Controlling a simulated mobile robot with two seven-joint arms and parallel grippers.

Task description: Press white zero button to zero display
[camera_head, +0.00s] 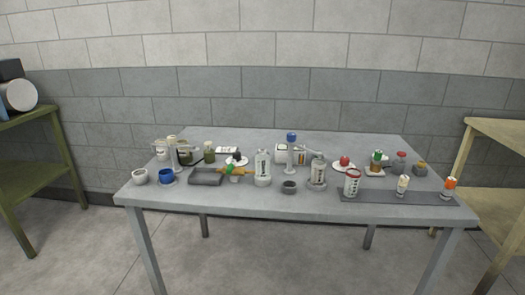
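The white zero button and its display are too small to make out. The grey metal table (260,205) stands in front of me with many small items on it. A white box-like item (227,150) lies at the back, left of centre. Another whitish box-like item (281,153) stands behind the blue-topped stand (291,150), partly hidden by it. I cannot tell whether either one carries the button or display. Neither of my grippers is in view.
A dark mat (425,199) lies front right. A green shelf (35,150) and tan table (500,185) flank the table.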

